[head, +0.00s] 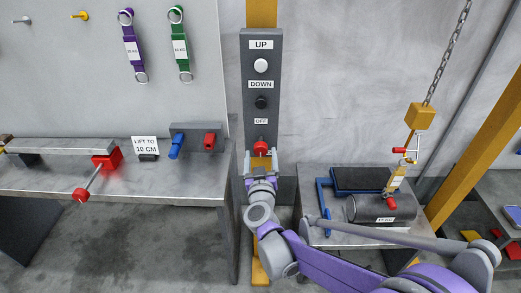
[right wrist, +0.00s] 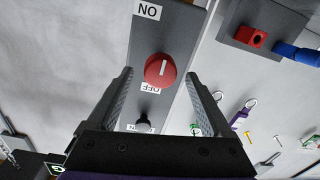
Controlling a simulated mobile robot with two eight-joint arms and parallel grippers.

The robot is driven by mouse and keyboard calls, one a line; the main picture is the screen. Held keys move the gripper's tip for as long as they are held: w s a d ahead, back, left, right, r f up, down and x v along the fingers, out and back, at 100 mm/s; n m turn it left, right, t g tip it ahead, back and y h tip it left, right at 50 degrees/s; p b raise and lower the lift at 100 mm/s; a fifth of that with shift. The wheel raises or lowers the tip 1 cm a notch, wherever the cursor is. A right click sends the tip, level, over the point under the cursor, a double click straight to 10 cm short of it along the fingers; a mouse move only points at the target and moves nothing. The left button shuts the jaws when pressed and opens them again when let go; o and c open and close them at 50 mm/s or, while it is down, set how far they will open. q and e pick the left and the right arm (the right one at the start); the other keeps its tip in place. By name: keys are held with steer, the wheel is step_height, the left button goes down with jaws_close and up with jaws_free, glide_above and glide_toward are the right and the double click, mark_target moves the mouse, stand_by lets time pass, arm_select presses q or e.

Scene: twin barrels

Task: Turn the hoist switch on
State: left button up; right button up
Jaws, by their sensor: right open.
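The hoist switch is a round red knob (head: 261,148) low on the grey control panel (head: 275,75), below the OFF label. In the right wrist view the red knob (right wrist: 155,76) shows a white line running between the OFF label and the ON label (right wrist: 147,11), which appears upside down. My right gripper (head: 261,160) is at the knob in the head view. In the right wrist view its open fingers stand on either side of the knob with visible gaps. The ON label is hidden in the head view. My left gripper is not in view.
The panel also carries a white UP button (head: 261,65) and a black DOWN button (head: 261,102). A metal bench (head: 190,184) stands left. A low table (head: 345,237) at right bears a dark cylinder (head: 365,209) below a chain (head: 450,50) with a yellow hook block (head: 420,117).

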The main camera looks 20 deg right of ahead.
steer(key=shift+x, duration=1.45)
jaws_close()
